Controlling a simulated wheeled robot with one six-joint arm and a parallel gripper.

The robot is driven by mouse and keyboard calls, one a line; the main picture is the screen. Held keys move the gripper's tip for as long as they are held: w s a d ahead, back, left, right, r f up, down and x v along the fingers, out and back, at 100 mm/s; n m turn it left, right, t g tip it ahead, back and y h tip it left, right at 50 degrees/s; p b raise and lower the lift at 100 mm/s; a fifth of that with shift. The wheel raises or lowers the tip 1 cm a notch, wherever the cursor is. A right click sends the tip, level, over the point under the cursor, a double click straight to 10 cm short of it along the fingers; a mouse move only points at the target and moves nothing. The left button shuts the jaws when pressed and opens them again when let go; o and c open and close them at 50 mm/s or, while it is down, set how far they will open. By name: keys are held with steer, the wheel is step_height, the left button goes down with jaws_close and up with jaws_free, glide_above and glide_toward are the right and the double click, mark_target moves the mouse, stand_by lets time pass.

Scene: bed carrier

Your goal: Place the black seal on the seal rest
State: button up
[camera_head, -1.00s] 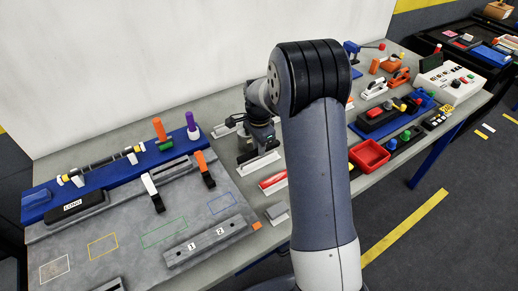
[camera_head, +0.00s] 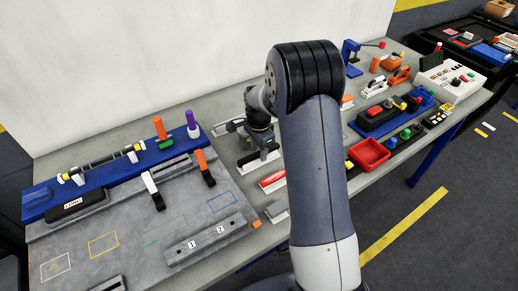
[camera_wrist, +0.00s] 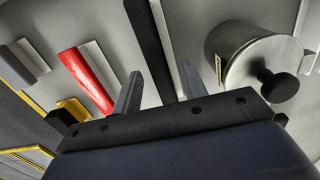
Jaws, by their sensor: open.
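A long black bar (camera_wrist: 148,45), which looks like the black seal, runs between my gripper's fingers in the wrist view, with a pale strip along its right side. My gripper (camera_wrist: 160,90) is open, its fingers apart on either side of the bar; I cannot tell whether they touch it. In the head view my gripper (camera_head: 262,150) is low over the bench behind my arm, above a white-edged piece (camera_head: 258,164). The black bar is mostly hidden there. I cannot tell for sure which piece is the seal rest.
A red piece (camera_wrist: 86,80) with a pale strip lies left of my gripper; a grey one (camera_wrist: 22,62) lies farther left. A round metal pot (camera_wrist: 250,60) with a black knob is close on the right. A red tray (camera_head: 369,155) and a grey fixture board (camera_head: 120,240) flank my arm.

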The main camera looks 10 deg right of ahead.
mark_target(258, 153)
steer(key=shift+r, duration=0.1)
step_height(258, 153, up, 12)
steer(key=b, duration=0.1)
stand_by(0.4)
steer(key=shift+r, duration=0.1)
steer(key=shift+a, duration=0.15)
steer(key=shift+c, duration=0.5)
